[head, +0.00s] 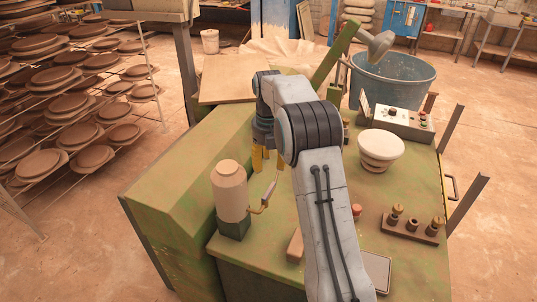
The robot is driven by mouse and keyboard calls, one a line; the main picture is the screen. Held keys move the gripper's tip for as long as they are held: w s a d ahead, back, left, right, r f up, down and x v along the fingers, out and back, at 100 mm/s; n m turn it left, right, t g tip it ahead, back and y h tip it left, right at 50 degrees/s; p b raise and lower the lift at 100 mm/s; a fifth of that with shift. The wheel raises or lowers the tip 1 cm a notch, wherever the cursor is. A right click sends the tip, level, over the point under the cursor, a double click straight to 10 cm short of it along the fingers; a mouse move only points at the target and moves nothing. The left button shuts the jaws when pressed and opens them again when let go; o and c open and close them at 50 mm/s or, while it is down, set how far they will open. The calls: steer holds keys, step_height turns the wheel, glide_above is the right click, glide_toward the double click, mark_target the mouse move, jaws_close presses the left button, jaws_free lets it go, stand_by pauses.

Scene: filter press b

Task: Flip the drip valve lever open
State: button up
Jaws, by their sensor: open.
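A cream bottle-shaped vessel (230,192) stands on a dark green block at the left of the green bench top. A small brass drip valve (259,210) sticks out from its lower right side. The valve's thin lever (270,189) has a pale grip and stands up from the valve, leaning slightly right. My gripper (267,165) points down with yellow fingers, open and empty, just behind and above the lever in the picture. I cannot tell whether a finger touches the lever. My arm comes up from the bottom and hides part of the bench right of the valve.
A white bowl-shaped part (381,148), a control box (398,122) and a wooden rack with brass fittings (412,228) stand on the right of the bench. A small wooden block (295,245) lies near the front. A blue tub (391,78) is behind.

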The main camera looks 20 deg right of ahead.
steer(key=shift+r, duration=1.4)
steer(key=shift+c, duration=0.5)
